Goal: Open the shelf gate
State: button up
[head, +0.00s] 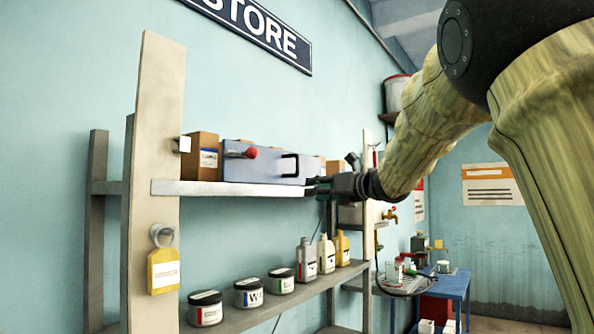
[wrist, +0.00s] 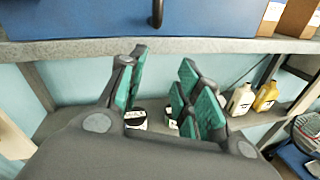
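The shelf gate (head: 262,166) is a blue-grey panel standing along the front of the upper shelf. It looks closed. It has a red knob (head: 252,153) near its left end and a dark handle (head: 291,165) towards its right. In the wrist view the blue gate (wrist: 80,18) crosses the top, with the lower part of the handle (wrist: 157,12) at the top edge. My gripper (head: 313,187) is near the right end of the gate, at about shelf-board height. In the wrist view my gripper (wrist: 163,60) has its green-padded fingers apart, with nothing between them.
The upper shelf board (head: 222,188) runs just below the gate. Cardboard boxes (head: 201,156) stand on it. The lower shelf (head: 245,315) holds jars (head: 250,293) and several bottles (head: 325,254). A yellow tag (head: 163,271) hangs on the left post. A blue table (head: 452,288) stands at right.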

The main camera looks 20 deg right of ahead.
aim_at(297, 159)
notch_tip(297, 159, up, 8)
jog(key=s+n, duration=0.3)
jog(key=shift+w+d+r+p+x, duration=0.15)
jog(key=shift+p+x, duration=0.6)
jog(key=shift+x, duration=1.05)
jog(key=shift+d+r+p+x, duration=0.1)
jog(key=shift+r+p+x, duration=0.15)
jog(key=shift+p+x, duration=1.05)
jog(key=shift+w+d+r+p+x, duration=0.1)
jog(key=shift+d+r+p+x, duration=0.1)
jog(key=shift+x, duration=2.05)
grip_shut()
